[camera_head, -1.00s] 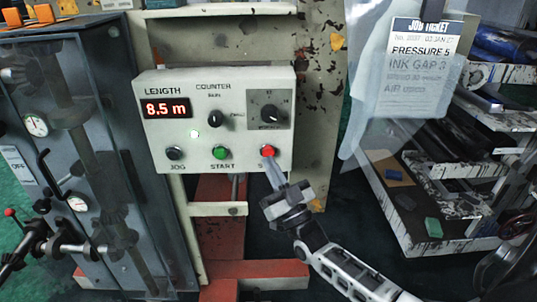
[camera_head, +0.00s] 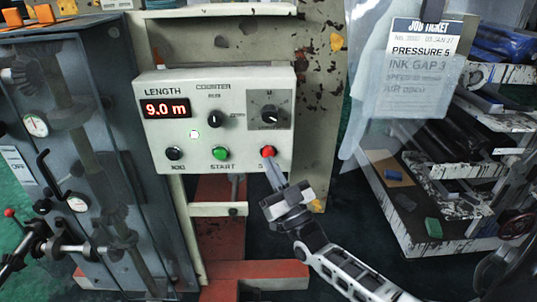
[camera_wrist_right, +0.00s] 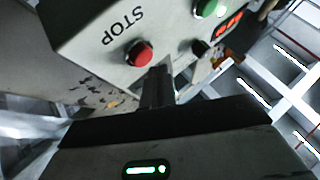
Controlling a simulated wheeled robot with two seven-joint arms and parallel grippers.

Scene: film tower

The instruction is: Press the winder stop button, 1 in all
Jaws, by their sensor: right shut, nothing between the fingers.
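The red stop button (camera_head: 268,152) sits at the lower right of the pale counter box (camera_head: 215,75). In the right wrist view the red button (camera_wrist_right: 139,54) shows beside the printed word STOP. My right gripper (camera_head: 272,167) is shut and empty. Its fingertips are just below the button in the head view, covering part of the label. In the wrist view the fingertips (camera_wrist_right: 160,70) are close to the button's edge, and a narrow gap seems to show; contact cannot be told for sure. The length display (camera_head: 165,108) reads 9.0 m. My left gripper is not in view.
The green START button (camera_head: 221,153) and black JOG button (camera_head: 174,153) are left of the red one. A lit lamp (camera_head: 194,134) is above them. A clear bag with a job ticket (camera_head: 420,65) hangs at right. A grey glass-fronted cabinet (camera_head: 75,150) stands at left.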

